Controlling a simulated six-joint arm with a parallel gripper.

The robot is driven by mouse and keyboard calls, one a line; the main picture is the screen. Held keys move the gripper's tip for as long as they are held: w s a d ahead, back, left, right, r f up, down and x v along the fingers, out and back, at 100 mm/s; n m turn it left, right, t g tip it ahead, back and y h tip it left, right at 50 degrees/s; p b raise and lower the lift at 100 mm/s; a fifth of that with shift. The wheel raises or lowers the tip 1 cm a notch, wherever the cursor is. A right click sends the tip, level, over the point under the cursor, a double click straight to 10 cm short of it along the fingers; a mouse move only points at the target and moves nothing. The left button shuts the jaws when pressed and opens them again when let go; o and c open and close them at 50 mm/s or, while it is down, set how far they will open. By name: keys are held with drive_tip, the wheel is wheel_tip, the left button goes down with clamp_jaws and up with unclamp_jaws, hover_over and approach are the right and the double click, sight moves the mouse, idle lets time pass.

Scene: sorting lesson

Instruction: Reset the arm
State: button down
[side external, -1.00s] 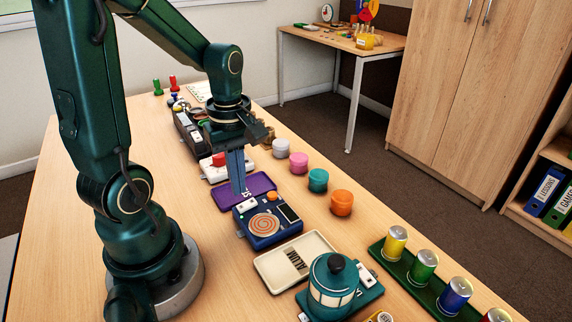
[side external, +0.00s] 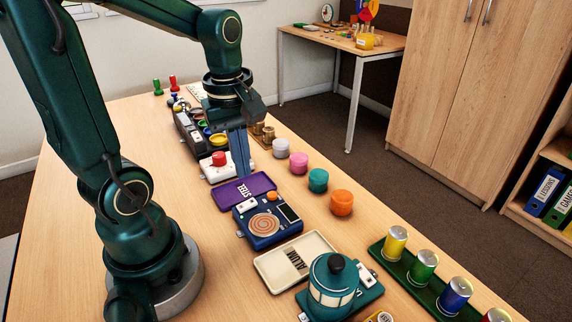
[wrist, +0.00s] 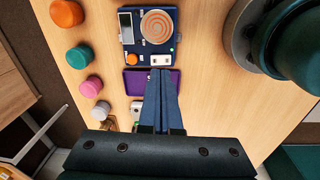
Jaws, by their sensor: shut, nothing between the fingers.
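My gripper (side external: 239,176) is shut and empty, its blue fingers pointing down above the purple STEEL tray (side external: 222,193) in the side view. In the wrist view the closed fingers (wrist: 160,75) reach over the same purple tray (wrist: 133,83), hiding part of it. The blue device with a copper spiral (side external: 262,228) is just nearer the side camera than the tray. It also shows at the top of the wrist view (wrist: 133,35). The tray looks empty where it is visible.
A white base with a red button (side external: 218,160) stands behind the purple tray. Several round coloured jars, such as the orange one (side external: 341,203), line the right side. The ALUM tray (side external: 272,268), a teal lantern-like device (side external: 332,282) and a can rack (side external: 405,274) are nearer.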

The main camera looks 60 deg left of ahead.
drive_tip(key=s+d+r+m+t, duration=0.1)
drive_tip(key=d+m, duration=0.3)
drive_tip(key=m, duration=0.4)
drive_tip(key=s+d+r+m+t, duration=0.1)
drive_tip(key=d+r+m+t, duration=0.2)
drive_tip(key=m, duration=0.5)
drive_tip(key=shift+s+d+m+t, duration=0.3)
drive_tip(key=shift+d+m+t, duration=0.1)
drive_tip(key=shift+d, duration=0.25)
